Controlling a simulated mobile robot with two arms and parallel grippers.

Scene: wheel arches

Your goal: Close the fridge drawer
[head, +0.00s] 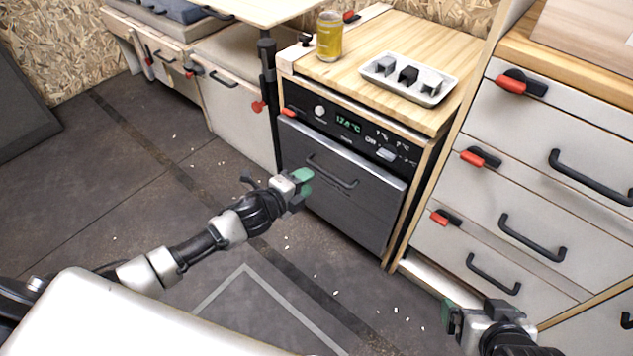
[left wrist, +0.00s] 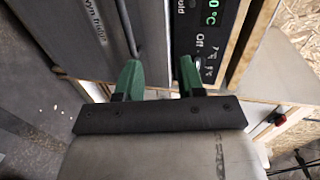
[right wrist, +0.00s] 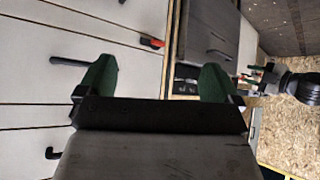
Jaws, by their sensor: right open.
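The fridge drawer (head: 340,190) has a dark grey front with a black bar handle (head: 332,172), below a black control panel (head: 345,125) with a green display. Its front looks close to flush with the panel; I cannot tell whether a small gap is left. My left gripper (head: 302,182) is at the left part of the drawer front. In the left wrist view its green fingers (left wrist: 160,78) are apart, with the handle (left wrist: 128,30) beyond the left finger; contact is unclear. My right gripper (head: 472,312) is open and empty, low before the white drawers.
A yellow can (head: 330,36) and a white tray (head: 388,90) with several small pieces stand on the wooden counter (head: 430,50). White drawers (head: 540,150) with red latches stand to the right. The dark floor (head: 130,170) at left is clear except for small white bits.

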